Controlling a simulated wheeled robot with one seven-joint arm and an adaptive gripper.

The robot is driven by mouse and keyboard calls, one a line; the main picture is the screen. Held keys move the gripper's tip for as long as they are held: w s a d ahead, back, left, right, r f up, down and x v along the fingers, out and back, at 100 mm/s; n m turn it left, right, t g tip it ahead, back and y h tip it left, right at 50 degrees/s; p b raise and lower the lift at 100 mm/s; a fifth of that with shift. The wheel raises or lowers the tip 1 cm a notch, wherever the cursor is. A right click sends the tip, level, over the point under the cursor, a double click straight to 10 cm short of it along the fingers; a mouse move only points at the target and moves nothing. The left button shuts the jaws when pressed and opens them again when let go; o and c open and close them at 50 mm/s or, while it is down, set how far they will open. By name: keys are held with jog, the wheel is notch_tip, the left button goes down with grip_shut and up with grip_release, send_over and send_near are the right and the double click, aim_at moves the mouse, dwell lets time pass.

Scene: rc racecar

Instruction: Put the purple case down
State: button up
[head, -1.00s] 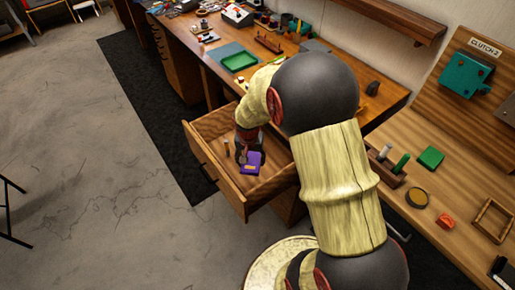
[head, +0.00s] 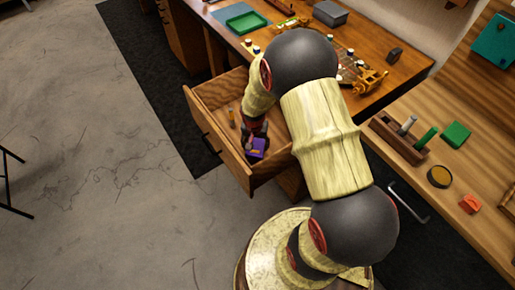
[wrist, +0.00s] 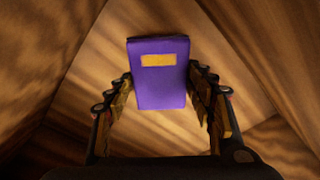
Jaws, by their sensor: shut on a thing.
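The purple case (head: 257,149), with a yellow label, is inside the open wooden drawer (head: 217,141), near its lower corner in the head view. In the wrist view the case (wrist: 160,88) stands between the two fingers of my gripper (wrist: 160,78), its label facing the camera. The fingers are shut on its sides. In the head view my gripper (head: 255,133) reaches down into the drawer and partly covers the case. I cannot tell whether the case touches the drawer bottom.
A small orange item (head: 231,117) lies in the drawer. The drawer walls close in around my gripper. The workbench (head: 390,84) behind holds a green tray (head: 246,23) and a grey box (head: 330,13). A side bench stands right.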

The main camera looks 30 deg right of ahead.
aim_at(256, 151)
jog(key=shift+f+b, duration=0.85)
jog(key=shift+f, duration=1.95)
jog(key=shift+f, duration=0.2)
jog(key=o, duration=1.1)
jog(key=shift+o, duration=0.4)
